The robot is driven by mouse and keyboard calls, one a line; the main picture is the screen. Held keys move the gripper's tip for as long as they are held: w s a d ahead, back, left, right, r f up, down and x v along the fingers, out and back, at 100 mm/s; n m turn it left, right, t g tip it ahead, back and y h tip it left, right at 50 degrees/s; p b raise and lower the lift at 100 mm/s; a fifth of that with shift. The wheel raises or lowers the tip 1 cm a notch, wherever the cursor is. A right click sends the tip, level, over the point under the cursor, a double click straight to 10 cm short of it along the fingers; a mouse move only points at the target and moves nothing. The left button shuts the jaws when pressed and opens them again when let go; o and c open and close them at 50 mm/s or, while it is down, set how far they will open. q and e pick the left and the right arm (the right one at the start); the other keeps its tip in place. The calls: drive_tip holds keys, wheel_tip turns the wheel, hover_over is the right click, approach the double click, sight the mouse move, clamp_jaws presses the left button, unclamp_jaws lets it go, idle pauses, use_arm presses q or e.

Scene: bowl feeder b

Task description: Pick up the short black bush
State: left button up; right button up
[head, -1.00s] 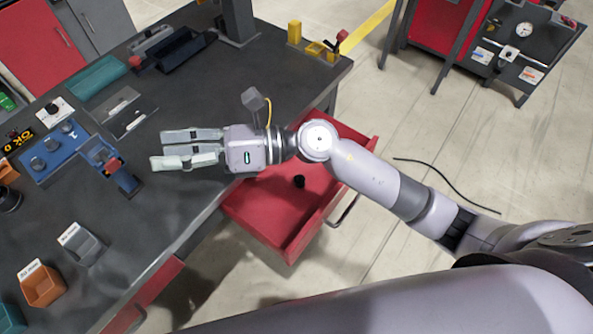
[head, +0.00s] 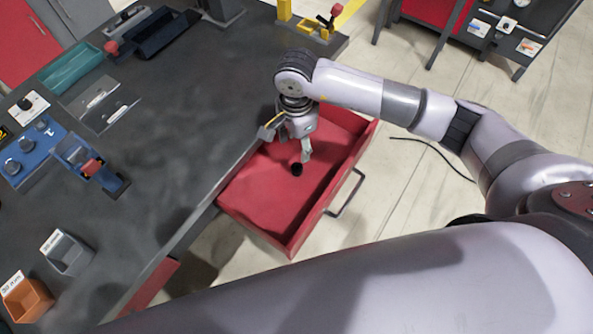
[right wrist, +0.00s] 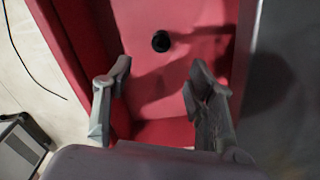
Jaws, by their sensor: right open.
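The short black bush (head: 297,170) is a small dark cylinder on the floor of the open red drawer (head: 262,200). In the right wrist view the bush (right wrist: 161,41) shows a dark round top with a hole, ahead of and between the fingers. My right gripper (head: 304,158) points down into the drawer close to the bush. In the right wrist view the right gripper (right wrist: 163,85) has its two fingers spread wide with nothing between them. The bush is apart from both fingers. My left gripper is not in view.
The drawer's red walls surround the gripper, with the dark workbench top (head: 170,190) on the left. A blue fixture (head: 90,165), a grey bin (head: 68,252) and an orange bin (head: 27,300) stand on the bench. A black cable (head: 430,153) lies on the floor.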

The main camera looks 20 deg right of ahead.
sight(297, 167)
wheel_tip(297, 167, down, 12)
drive_tip(key=b, duration=0.5)
drive_tip(key=shift+w+d+r+b, duration=0.1)
drive_tip(key=shift+w+r+b, duration=0.1)
drive_tip(key=shift+b, duration=0.15)
drive_tip(key=shift+r, duration=0.1)
drive_tip(key=shift+c, duration=0.5)
clamp_jaws()
drive_tip(key=shift+r, duration=0.1)
